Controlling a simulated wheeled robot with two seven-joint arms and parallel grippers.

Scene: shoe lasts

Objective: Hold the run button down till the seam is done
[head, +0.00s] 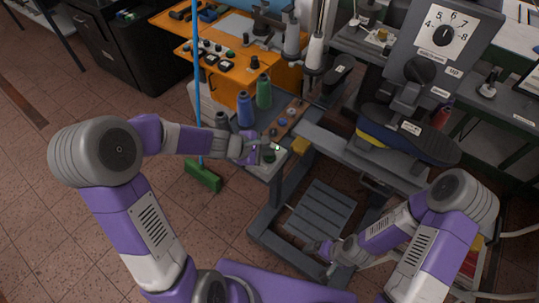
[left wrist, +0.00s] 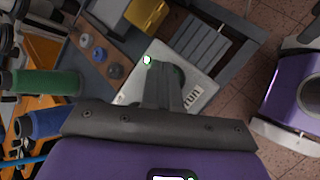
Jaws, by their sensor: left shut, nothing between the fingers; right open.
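The run button is a dark green round button (left wrist: 181,74) on a pale box (left wrist: 205,86) marked RUN; the box also shows in the head view (head: 258,170). A small green lamp (left wrist: 147,60) glows on the box. My left gripper (head: 272,150) is shut and empty over the box; in the left wrist view its fingers (left wrist: 165,72) overlap the button and hide part of it. I cannot tell whether they touch it or how far it is pressed. My right gripper (head: 325,252) is open and empty, low beside the machine's frame.
The machine carries a dial (head: 444,36) numbered 4 to 8 and a dark shoe form (head: 410,135). Blue (head: 245,110) and green (head: 264,92) bottles stand behind the box. A yellow block (left wrist: 146,14) is near it. A green broom (head: 203,176) stands to the left.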

